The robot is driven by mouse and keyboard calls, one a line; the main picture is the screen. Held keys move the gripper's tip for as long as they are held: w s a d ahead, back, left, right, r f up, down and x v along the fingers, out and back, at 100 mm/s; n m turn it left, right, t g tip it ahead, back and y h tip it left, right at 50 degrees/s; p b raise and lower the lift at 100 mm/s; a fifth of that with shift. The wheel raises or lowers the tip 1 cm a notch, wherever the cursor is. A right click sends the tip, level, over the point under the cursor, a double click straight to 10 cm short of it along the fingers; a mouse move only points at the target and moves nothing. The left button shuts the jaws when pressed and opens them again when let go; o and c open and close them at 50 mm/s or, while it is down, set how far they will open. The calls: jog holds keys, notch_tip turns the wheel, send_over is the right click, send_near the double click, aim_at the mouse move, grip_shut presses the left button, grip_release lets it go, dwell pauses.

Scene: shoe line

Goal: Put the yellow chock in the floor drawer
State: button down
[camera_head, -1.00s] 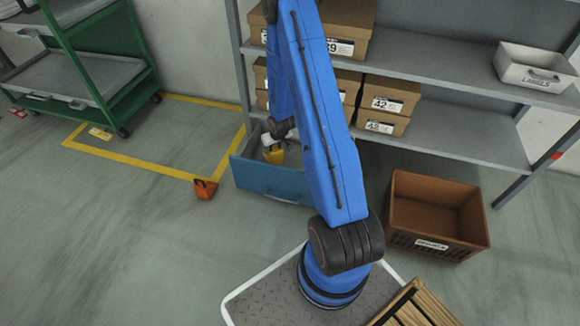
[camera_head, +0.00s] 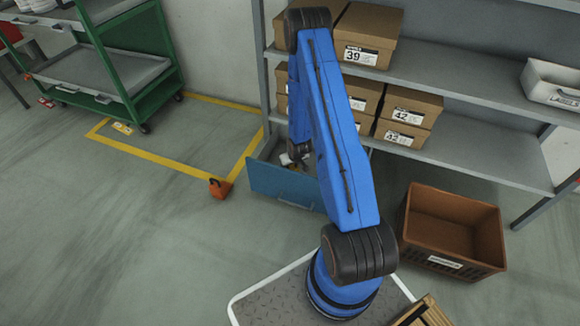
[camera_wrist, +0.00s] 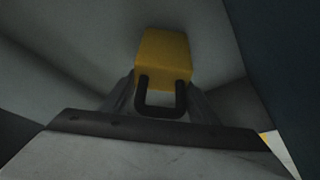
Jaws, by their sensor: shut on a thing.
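The yellow chock (camera_wrist: 163,55) with its black handle (camera_wrist: 160,110) shows in the wrist view between the fingers of my gripper (camera_wrist: 160,98), which is shut on it. In the head view my gripper (camera_head: 292,160) is down inside the open floor drawer, behind its blue front panel (camera_head: 268,186). The chock is almost wholly hidden there by the panel and my arm. Grey surfaces surround the chock in the wrist view. I cannot tell whether it touches the drawer's bottom.
An orange chock (camera_head: 220,188) stands on the floor left of the drawer, by the yellow floor line (camera_head: 165,163). A brown crate (camera_head: 452,262) stands to the right. A grey shelf (camera_head: 465,155) with shoe boxes rises behind. A green cart (camera_head: 160,75) stands at back left.

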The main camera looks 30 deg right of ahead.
jog(key=shift+f, duration=0.1)
jog(key=c, duration=0.7)
grip_release()
